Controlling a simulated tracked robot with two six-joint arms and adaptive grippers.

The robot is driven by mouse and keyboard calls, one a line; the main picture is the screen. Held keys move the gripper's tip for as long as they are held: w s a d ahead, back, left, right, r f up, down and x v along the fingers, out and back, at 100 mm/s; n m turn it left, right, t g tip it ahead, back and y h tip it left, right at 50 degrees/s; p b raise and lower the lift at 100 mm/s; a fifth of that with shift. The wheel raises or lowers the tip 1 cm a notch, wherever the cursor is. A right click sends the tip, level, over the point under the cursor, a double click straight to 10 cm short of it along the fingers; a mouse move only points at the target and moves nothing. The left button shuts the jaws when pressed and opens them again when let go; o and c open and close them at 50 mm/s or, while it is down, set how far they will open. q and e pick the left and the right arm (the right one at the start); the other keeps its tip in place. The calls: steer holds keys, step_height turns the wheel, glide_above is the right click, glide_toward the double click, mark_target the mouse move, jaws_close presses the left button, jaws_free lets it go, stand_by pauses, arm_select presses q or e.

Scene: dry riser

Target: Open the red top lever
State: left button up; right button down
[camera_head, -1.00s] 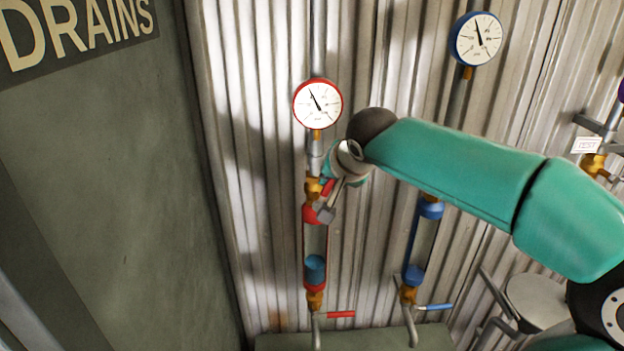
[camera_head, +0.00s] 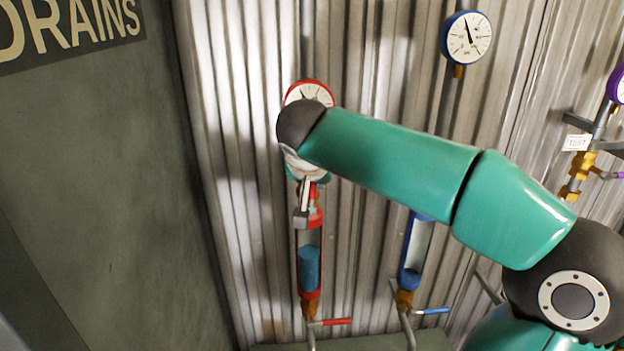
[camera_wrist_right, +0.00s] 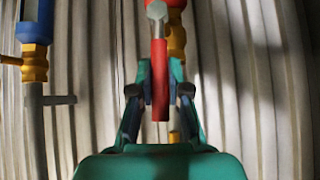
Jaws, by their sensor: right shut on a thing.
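The red top lever (camera_wrist_right: 160,85) shows in the right wrist view as a red bar between my right gripper's (camera_wrist_right: 160,92) two fingers. The gripper is shut on it. In the head view my right gripper (camera_head: 304,215) is at the top of the red-capped sight tube (camera_head: 311,288), below the red-rimmed gauge (camera_head: 309,91). My wrist covers the lower part of that gauge and most of the lever and its brass valve. My left gripper is not in view.
A red bottom lever (camera_head: 331,322) sticks out right under the tube. To the right stand a blue-rimmed gauge (camera_head: 467,38), a blue-capped tube (camera_head: 415,255) and a blue lever (camera_head: 432,311). Corrugated wall (camera_head: 245,190) lies behind. A green panel (camera_head: 90,190) marked DRAINS fills the left.

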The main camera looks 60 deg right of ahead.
steer(key=shift+f, duration=0.1)
steer(key=c, duration=1.1)
jaws_free()
steer(key=shift+w, duration=0.2)
steer(key=shift+s, duration=0.1)
steer(key=v, duration=1.2)
